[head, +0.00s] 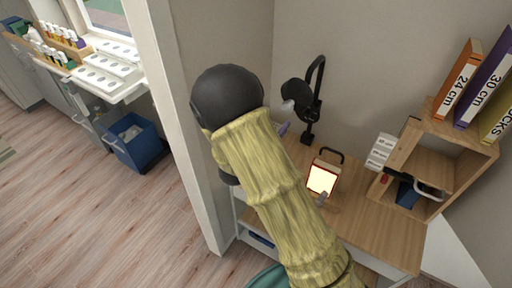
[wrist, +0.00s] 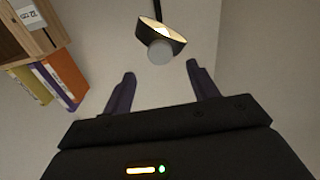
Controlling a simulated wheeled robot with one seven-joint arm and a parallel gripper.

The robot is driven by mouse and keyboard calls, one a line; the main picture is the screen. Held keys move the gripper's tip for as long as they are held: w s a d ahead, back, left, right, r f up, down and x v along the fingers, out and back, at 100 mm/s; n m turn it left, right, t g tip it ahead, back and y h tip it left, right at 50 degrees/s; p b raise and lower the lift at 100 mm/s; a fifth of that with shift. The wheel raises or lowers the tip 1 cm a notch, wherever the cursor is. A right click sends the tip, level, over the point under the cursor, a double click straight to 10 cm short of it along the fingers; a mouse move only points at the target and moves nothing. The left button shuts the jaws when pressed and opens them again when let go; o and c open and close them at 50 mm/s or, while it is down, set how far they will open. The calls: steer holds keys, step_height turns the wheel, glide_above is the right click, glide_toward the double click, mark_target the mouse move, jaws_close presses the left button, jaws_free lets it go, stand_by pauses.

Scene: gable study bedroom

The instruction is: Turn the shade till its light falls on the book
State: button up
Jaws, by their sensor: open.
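The black desk lamp (head: 313,108) stands at the back of the desk, its curved neck bending over to a dark shade (head: 294,93). In the wrist view the shade (wrist: 172,38) is lit inside, with a pale round part in front. It lies beyond my gripper (wrist: 160,70), roughly centred between the purple fingers, which are wide apart with nothing between them. I cannot tell how far off it is. In the head view my arm hides most of the gripper. A bright-faced, orange-edged item (head: 322,179) stands on the desk; I cannot tell whether it is the book.
A wooden cubby (head: 405,150) on the right of the desk (head: 375,228) holds a blue item and bears upright binders (head: 458,80). White labelled boxes (head: 381,150) stand beside it. A wall edge (head: 190,130) stands left of my arm. Open floor lies further left.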

steer(key=b+v, duration=0.2)
steer(key=v, duration=0.8)
steer(key=shift+s+a+b, duration=0.15)
steer(key=shift+s+b, duration=0.1)
steer(key=shift+b, duration=0.15)
steer(key=w+d+f+n+g+y, duration=0.2)
steer(key=w+f+g+y, duration=0.1)
steer(key=y, duration=0.5)
steer(key=s+d+n+g+y, duration=0.1)
steer(key=s+d+g, duration=0.3)
steer(key=s, duration=0.4)
steer(key=s+d+f+n+g+y, duration=0.1)
steer(key=s+d+n+g, duration=0.2)
steer(key=s, duration=0.6)
steer(key=shift+d+f+g+y, duration=0.3)
steer(key=shift+d+g, duration=0.7)
steer(key=shift+d, duration=0.25)
steer(key=shift+w, duration=0.1)
